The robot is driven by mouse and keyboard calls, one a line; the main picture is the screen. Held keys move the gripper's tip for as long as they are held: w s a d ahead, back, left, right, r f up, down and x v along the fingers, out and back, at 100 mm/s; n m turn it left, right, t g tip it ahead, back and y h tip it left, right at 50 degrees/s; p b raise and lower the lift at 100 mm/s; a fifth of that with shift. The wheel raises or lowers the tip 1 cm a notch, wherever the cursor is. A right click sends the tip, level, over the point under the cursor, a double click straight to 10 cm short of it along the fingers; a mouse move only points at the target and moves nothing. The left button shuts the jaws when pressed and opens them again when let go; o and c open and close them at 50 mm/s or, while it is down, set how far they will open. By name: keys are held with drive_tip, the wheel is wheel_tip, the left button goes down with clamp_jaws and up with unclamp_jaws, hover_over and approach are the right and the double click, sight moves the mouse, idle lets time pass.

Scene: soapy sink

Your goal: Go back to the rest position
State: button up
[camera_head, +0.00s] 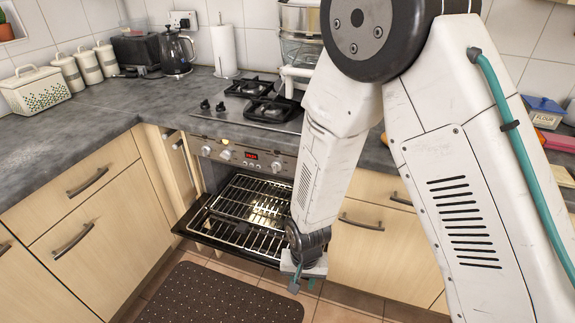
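My gripper (303,285) hangs low at the end of my white arm, pointing down in front of the cabinets. It is beside the right end of the open oven door (205,232). Its teal fingertips are small and partly hidden, so I cannot tell whether they are open or shut. I see no object held in it. The oven (240,155) is open, with a wire rack (250,210) pulled partly out over the lowered door. My arm hides the right edge of the oven.
A dark dotted mat (215,300) lies on the tiled floor before the oven. Wooden drawers (100,205) stand at left. The counter (70,135) holds a kettle (176,52), a paper roll (223,52), canisters (88,66) and a gas hob (262,100). A flour box (545,110) is at right.

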drive_tip(key=s+d+r, duration=0.5)
drive_tip(key=d+r, duration=0.2)
drive_tip(key=r, duration=0.6)
drive_tip(key=s+d+r+t, duration=0.1)
drive_tip(key=s+d+r, duration=0.3)
drive_tip(key=d+r, duration=0.4)
drive_tip(key=s+d+r+n, duration=0.1)
drive_tip(key=s+d+r, duration=0.4)
drive_tip(key=r, duration=1.3)
drive_tip(key=d, duration=0.2)
drive_tip(key=shift+s+d+t, duration=0.3)
drive_tip(key=shift+s+d, duration=0.05)
drive_tip(key=shift+d, duration=0.05)
